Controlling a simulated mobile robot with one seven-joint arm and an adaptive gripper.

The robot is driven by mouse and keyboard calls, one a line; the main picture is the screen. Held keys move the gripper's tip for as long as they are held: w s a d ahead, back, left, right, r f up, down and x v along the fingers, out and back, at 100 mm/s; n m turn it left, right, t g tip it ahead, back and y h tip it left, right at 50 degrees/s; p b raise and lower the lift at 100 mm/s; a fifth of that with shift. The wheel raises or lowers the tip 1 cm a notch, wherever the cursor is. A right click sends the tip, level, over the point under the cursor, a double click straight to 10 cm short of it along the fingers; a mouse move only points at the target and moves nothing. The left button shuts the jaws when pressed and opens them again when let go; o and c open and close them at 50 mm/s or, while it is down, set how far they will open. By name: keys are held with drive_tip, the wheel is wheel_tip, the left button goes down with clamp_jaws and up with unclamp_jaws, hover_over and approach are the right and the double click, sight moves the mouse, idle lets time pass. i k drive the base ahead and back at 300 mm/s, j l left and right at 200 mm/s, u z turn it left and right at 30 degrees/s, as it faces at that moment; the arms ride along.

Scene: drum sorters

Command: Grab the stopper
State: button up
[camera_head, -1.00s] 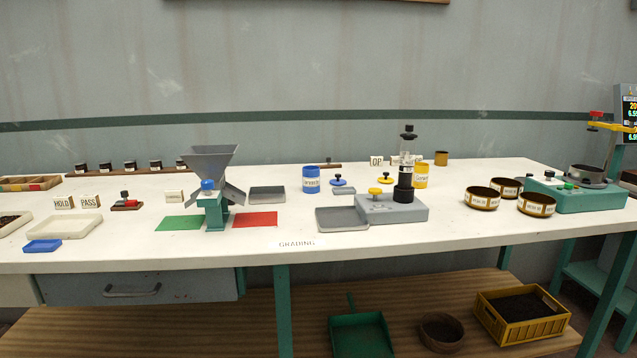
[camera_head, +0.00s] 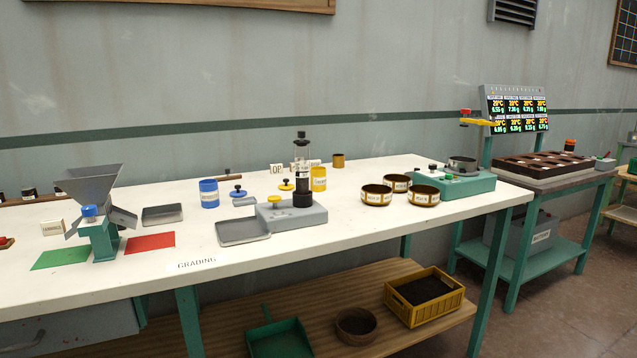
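No part of my gripper shows. Nothing in view is labelled as the stopper. A black cap (camera_head: 301,135) sits on top of a clear upright tube (camera_head: 301,155) with a black lower collar, standing on a grey base unit (camera_head: 305,216). I cannot tell which of these is the stopper.
On the white bench (camera_head: 350,220) are a grey hopper (camera_head: 90,185), a grey tray (camera_head: 242,231), a blue can (camera_head: 209,193), a yellow can (camera_head: 319,179), several brass sieves (camera_head: 377,195) and a green machine (camera_head: 470,185). A second table (camera_head: 560,182) stands right. Floor between them is open.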

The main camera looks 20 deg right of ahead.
sight(301, 134)
drive_tip(key=i+l+z, duration=0.15)
drive_tip(key=i, duration=0.35)
drive_tip(key=i+l+z, duration=0.1)
drive_tip(key=i+l, duration=0.15)
drive_tip(key=i, duration=0.3)
drive_tip(key=z, duration=1.4)
